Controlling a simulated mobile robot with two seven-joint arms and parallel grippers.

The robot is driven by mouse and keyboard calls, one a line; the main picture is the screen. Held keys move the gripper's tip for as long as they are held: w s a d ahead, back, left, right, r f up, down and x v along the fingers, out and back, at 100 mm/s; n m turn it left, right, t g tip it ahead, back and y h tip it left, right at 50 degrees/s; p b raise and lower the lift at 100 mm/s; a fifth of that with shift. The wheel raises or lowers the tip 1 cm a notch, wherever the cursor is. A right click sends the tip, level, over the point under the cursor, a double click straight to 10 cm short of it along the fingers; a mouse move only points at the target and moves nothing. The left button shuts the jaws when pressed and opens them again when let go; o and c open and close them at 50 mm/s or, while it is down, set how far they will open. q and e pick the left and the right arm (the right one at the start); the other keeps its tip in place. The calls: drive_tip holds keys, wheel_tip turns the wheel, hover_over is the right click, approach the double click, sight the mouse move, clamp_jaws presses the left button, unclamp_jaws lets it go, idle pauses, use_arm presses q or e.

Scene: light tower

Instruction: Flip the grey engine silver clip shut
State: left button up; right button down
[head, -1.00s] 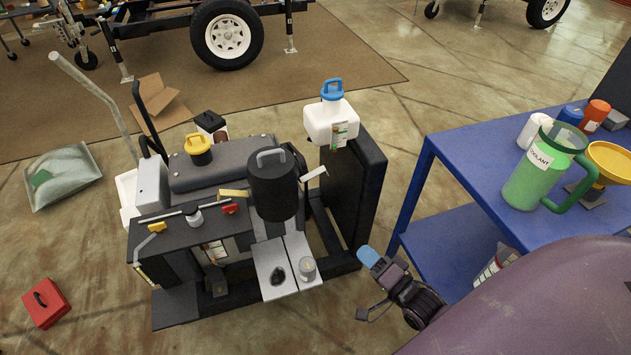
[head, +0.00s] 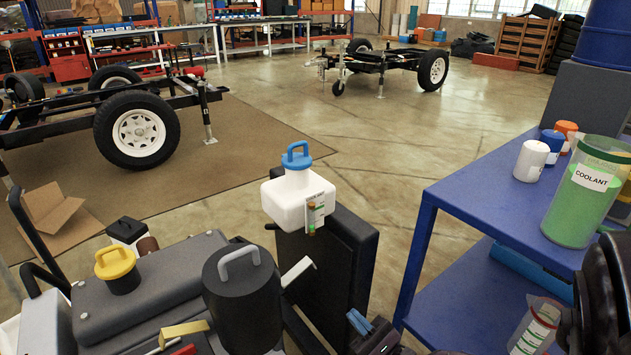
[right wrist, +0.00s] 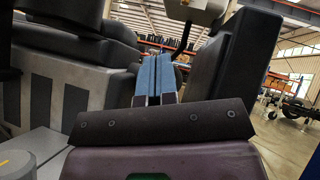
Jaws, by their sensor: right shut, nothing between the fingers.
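The grey engine (head: 165,285) fills the lower left of the head view, with a dark canister (head: 243,305) on its near side. A silver clip (head: 297,271) sticks out to the right of the canister, tilted upward and apart from it. A yellow clip (head: 184,333) is on the canister's left. My right gripper (head: 358,322) is right of and below the silver clip, apart from it. Its blue fingertips are together and empty, as the right wrist view shows (right wrist: 156,76). I cannot make out the silver clip surely there. My left gripper is not in view.
A black upright block (head: 335,265) with a white tank (head: 297,200) on top stands behind the clip. A blue table (head: 480,205) with a coolant jug (head: 583,205) is at the right. A narrow gap of floor lies between them.

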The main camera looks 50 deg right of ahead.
sight(312, 265)
drive_tip(key=s+a+r+x, duration=0.1)
drive_tip(key=s+r+x, duration=0.1)
drive_tip(key=x, duration=1)
drive_tip(key=shift+w, duration=0.2)
drive_tip(key=shift+a, duration=0.15)
drive_tip(key=shift+r, duration=0.15)
